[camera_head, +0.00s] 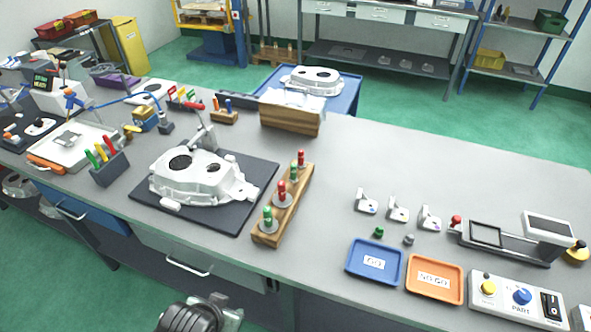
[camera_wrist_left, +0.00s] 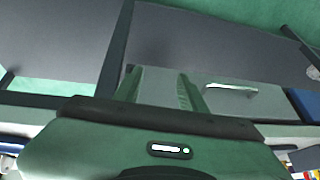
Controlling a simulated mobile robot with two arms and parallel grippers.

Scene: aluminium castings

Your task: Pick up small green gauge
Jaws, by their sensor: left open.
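A wooden rack (camera_head: 287,205) holds upright plug gauges with red and green handles in the head view. One green gauge (camera_head: 294,173) stands near the rack's far end and looks smaller. Another green gauge (camera_head: 268,216) stands at the near end. Red gauges (camera_head: 282,190) stand in the same row. My left gripper shows in the left wrist view (camera_wrist_left: 160,90), its two fingers apart with nothing between them, facing the bench front and a drawer handle (camera_wrist_left: 232,88). No gauge shows in that view. My right gripper is in neither view.
A white casting (camera_head: 200,180) lies on a dark mat (camera_head: 240,208) left of the rack. A blue tray (camera_head: 375,262) and an orange tray (camera_head: 435,279) lie to the right. A wooden box (camera_head: 291,119) stands behind.

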